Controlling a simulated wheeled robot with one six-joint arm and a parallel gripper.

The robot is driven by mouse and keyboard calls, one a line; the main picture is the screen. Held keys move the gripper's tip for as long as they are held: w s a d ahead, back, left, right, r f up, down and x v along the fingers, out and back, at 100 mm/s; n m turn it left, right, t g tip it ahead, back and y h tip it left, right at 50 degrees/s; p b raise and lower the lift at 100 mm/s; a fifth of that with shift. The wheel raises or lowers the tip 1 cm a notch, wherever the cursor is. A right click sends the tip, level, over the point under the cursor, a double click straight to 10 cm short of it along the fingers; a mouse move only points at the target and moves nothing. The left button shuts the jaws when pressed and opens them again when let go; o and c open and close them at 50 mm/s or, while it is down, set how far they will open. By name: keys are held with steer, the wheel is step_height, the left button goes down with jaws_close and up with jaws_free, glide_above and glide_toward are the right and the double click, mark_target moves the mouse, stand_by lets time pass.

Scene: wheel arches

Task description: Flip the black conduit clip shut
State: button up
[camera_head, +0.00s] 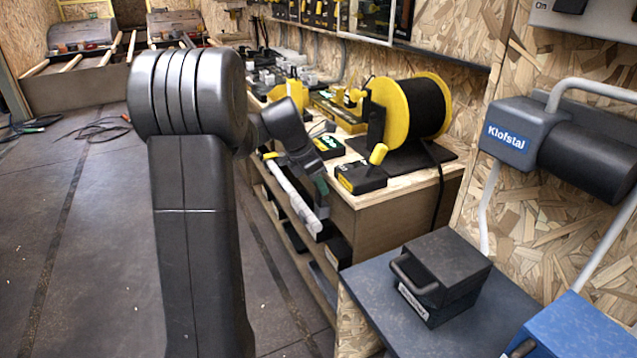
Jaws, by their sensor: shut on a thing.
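My arm rises in front of the camera and bends right toward the workbench (400,196). My gripper (309,165) is at its dark far end, small and partly hidden, pointing down by the bench's front left edge. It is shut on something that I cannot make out. I cannot pick out the black conduit clip for sure. Grey conduits (345,62) run down the wall behind the bench.
A yellow cable reel (390,112) and a black box with a yellow lever (360,177) stand on the bench, right of my gripper. A black handled case (447,265) sits on a nearer dark surface at right. The floor (85,240) at left is mostly clear, with loose cables farther back.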

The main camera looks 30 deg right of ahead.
steer(key=a+h+b, duration=0.1)
steer(key=h, duration=0.1)
steer(key=a+f+h+b, duration=0.1)
steer(key=a+h+b, duration=0.1)
steer(key=shift+w+g+h+b, duration=0.15)
steer(key=shift+g+h+b, duration=0.15)
steer(key=shift+h, duration=0.1)
steer(key=shift+a+f+h+b, duration=0.3)
steer(key=shift+a+h, duration=0.2)
steer(key=shift+h, duration=0.4)
steer(key=h, duration=0.1)
steer(key=a+f+h, duration=0.1)
steer(key=shift+w+a+h, duration=0.15)
steer(key=shift+h, duration=0.25)
steer(key=g+h, duration=0.1)
steer(key=h, duration=0.8)
glide_toward(318, 195)
steer(key=shift+w+d+r, duration=0.1)
steer(key=shift+d+r, duration=0.15)
steer(key=shift+d, duration=0.7)
steer(key=shift+h, duration=0.3)
steer(key=o, duration=1)
steer(key=shift+f, duration=0.1)
